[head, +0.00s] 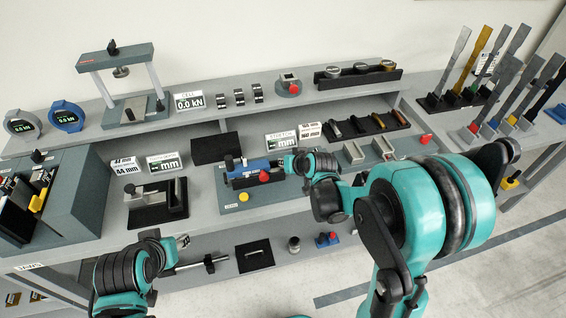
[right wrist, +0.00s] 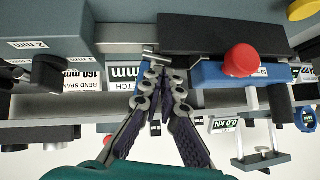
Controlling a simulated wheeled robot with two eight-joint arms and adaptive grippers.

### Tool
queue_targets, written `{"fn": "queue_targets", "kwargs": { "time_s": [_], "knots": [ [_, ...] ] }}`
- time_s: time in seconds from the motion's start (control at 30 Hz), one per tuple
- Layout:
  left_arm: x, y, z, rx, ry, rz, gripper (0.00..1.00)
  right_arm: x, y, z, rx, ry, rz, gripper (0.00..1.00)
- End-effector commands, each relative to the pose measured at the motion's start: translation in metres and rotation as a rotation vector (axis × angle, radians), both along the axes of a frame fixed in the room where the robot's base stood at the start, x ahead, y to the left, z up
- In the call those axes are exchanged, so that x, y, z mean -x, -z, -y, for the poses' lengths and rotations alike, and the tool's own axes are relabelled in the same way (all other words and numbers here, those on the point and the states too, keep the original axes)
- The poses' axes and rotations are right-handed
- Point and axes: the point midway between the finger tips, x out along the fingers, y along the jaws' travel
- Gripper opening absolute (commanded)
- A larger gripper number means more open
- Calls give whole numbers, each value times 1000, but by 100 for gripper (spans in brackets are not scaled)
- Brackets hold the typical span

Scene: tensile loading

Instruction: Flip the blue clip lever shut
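The blue clip device (head: 248,169) lies on a grey-green plate on the bench in the head view, with a red knob (head: 264,176) at its front. In the right wrist view the blue body (right wrist: 208,74) lies just right of my fingertips, with the red knob (right wrist: 241,60) further right. Which part is the lever is hard to tell. My right gripper (head: 284,165) is at the right end of the device; in the wrist view its fingertips (right wrist: 157,68) are drawn together, with nothing clearly held. Contact cannot be told. My left gripper (head: 184,242) is low in front of the bench, away from the device.
A yellow button (head: 243,197) is on the plate left of my right arm. A grey vise-like fixture (head: 158,200) is to the left, and small metal trays (head: 354,152) to the right. A rod (head: 203,262) lies on the lower shelf.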

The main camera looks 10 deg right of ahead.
Motion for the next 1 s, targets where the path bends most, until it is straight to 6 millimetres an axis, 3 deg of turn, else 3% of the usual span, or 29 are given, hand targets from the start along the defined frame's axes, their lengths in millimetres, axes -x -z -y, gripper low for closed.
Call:
{"fn": "queue_targets", "kwargs": {
  "time_s": [0.27,0.7,1.0],
  "knots": [
    [0,1,0,0,0,0,40,9,-3,7,11,4,-9,0],
    [0,0,0,0,0,0,40,62,-57,14,6,1,-1,0],
    [0,0,0,0,0,0,40,84,-80,18,3,0,1,0]
  ]
}}
